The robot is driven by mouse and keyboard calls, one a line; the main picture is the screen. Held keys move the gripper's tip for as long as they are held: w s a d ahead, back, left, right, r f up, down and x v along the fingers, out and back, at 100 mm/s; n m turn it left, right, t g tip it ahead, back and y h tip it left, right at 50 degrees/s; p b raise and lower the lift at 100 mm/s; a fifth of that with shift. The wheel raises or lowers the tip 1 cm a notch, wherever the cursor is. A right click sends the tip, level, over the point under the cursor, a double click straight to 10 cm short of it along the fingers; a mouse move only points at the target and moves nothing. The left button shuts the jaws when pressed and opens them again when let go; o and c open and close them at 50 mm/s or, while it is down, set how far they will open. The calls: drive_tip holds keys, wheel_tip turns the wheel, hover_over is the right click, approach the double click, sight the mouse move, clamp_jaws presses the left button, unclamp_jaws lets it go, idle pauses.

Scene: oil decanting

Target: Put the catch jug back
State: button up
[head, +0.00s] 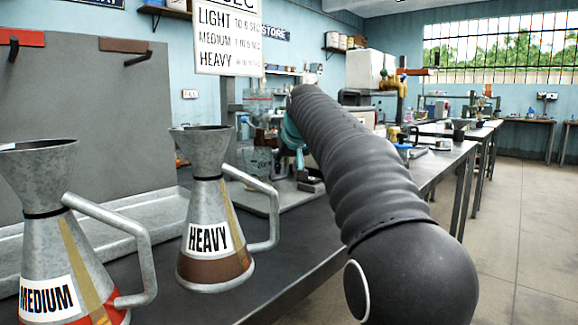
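I cannot surely pick out the catch jug. A small cluttered group of clear and grey vessels (258,160) stands on the bench just left of my arm, too small to name. Two metal pouring jugs with funnel tops and side handles stand at the near left. The HEAVY jug (206,209) has a brown base band and is upright. The MEDIUM jug (38,215) has a red base band and is cut off at the left and bottom.
A long dark bench (290,248) runs away from me, with a metal tray (105,222) behind the jugs. A grey board (95,115) with hooks rises behind them. A sign (228,38) lists LIGHT, MEDIUM and HEAVY times. The floor (515,220) at right is clear.

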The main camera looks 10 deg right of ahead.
drive_tip(key=shift+r, duration=0.1)
drive_tip(key=v, duration=1.2)
drive_tip(key=shift+p, duration=0.45)
